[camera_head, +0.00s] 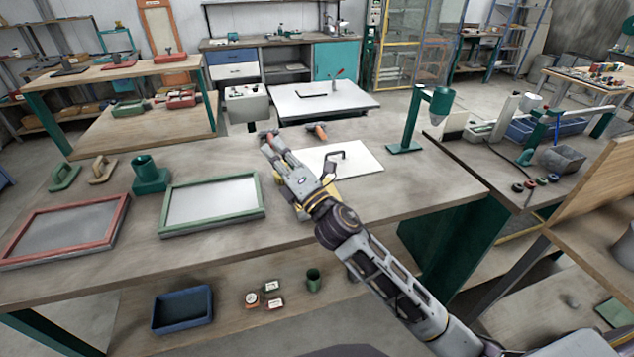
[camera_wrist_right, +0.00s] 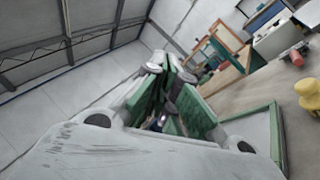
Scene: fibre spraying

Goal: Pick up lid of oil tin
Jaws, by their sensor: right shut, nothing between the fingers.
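I cannot clearly pick out the oil tin or its lid. A small yellow piece with a rounded top (camera_wrist_right: 308,93) stands on the workbench at the right edge of the wrist view. In the head view a bit of yellow shows beside my right gripper, mostly hidden by it. My right gripper (camera_head: 268,138) is above the middle of the workbench (camera_head: 405,190), near its far edge. It is shut and empty. In the wrist view its green-padded fingers (camera_wrist_right: 165,100) are together. My left gripper is not in view.
A white board (camera_head: 358,180) with a dark hooked tool lies right of my gripper. A green-framed screen (camera_head: 212,204) and a red-framed screen (camera_head: 70,230) lie left. A green stand (camera_head: 405,147) rises at right. Small containers (camera_head: 252,299) and a blue tray (camera_head: 182,310) sit on the lower shelf.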

